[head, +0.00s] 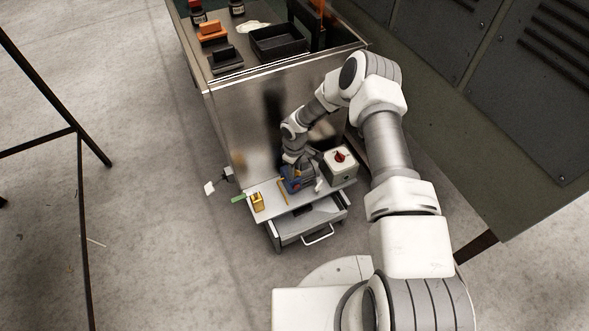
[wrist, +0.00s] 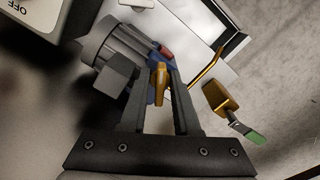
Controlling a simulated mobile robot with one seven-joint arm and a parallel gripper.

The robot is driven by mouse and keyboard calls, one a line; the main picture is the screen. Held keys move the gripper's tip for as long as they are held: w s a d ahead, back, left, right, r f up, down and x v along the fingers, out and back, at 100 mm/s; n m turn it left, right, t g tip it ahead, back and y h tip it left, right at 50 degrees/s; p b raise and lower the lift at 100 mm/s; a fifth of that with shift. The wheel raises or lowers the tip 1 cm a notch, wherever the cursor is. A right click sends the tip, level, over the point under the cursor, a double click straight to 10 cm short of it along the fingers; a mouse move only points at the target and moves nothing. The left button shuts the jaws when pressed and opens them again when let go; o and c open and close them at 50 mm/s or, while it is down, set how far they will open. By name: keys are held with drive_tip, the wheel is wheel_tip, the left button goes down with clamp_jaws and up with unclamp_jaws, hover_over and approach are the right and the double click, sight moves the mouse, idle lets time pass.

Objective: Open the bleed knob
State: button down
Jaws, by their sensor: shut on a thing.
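The bleed knob (wrist: 158,82) is a small brass-coloured piece between my fingertips in the wrist view. My gripper (wrist: 161,72) is shut on it, one dark finger on each side. Blue and red parts show just beyond the fingertips, beside a grey ribbed cylindrical body (wrist: 110,52) that looks like a motor. In the head view my gripper (head: 292,163) reaches down onto the blue and dark grey unit (head: 290,182) on the low cart. The knob cannot be made out there; my wrist and the unit's small size hide it.
A white box with a red switch (head: 341,157) stands right of the unit; its OFF label (wrist: 20,10) shows in the wrist view. A yellow block (head: 257,202) sits at the cart's left end. The cart drawer (head: 310,222) is open. A metal bench (head: 230,115) stands close behind.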

drive_tip(key=shift+n, duration=0.7)
drive_tip(key=shift+n, duration=1)
drive_tip(key=shift+n, duration=1)
drive_tip(key=shift+n, duration=1)
